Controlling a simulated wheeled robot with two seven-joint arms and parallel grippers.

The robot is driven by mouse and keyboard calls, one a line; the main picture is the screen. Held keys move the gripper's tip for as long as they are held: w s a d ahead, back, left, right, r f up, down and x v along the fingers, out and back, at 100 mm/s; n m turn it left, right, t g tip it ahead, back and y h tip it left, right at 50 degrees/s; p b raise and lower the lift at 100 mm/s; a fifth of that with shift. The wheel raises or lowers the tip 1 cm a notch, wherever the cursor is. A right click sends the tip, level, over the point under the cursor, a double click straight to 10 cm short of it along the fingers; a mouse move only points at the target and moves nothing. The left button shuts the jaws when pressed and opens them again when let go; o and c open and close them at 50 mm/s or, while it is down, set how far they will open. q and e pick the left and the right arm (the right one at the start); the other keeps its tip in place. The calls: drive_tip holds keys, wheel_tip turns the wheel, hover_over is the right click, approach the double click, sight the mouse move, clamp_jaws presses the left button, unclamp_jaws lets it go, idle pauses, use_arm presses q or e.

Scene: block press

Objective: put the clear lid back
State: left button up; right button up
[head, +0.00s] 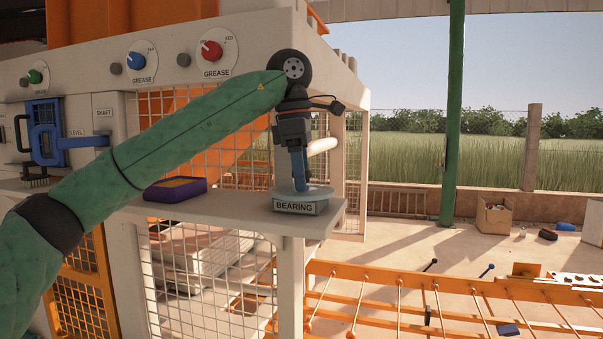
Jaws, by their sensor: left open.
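My left arm reaches in from the left, and its gripper (301,182) points down over the bearing housing at the end of the shelf. Its blue fingers are open, seen nearly edge-on, with the tips at the housing's top; I cannot tell whether they touch it. The grey housing (297,207), labelled BEARING, has a pale round top (320,192). I cannot tell whether this top is the clear lid, and no separate clear lid can be made out. My right gripper is not in view.
Behind are wire mesh and a panel with red (211,50) and blue (136,61) grease knobs. Orange rails (430,315) run low on the right.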

use_arm(q)
drive_tip(key=shift+r, duration=0.25)
drive_tip(key=r+b, duration=0.1)
drive_tip(key=r, duration=0.2)
drive_tip(key=shift+a+r+b, duration=0.15)
drive_tip(key=shift+a+b, duration=0.05)
drive_tip(key=shift+b, duration=0.15)
drive_tip(key=r, duration=0.2)
drive_tip(key=r+b, duration=0.1)
drive_tip(key=r, duration=0.2)
drive_tip(key=shift+w+a+r, duration=0.1)
drive_tip(key=shift+a+r, duration=0.3)
drive_tip(key=shift+a+r+b, duration=0.15)
drive_tip(key=shift+r+b, duration=0.2)
drive_tip(key=shift+r, duration=0.9)
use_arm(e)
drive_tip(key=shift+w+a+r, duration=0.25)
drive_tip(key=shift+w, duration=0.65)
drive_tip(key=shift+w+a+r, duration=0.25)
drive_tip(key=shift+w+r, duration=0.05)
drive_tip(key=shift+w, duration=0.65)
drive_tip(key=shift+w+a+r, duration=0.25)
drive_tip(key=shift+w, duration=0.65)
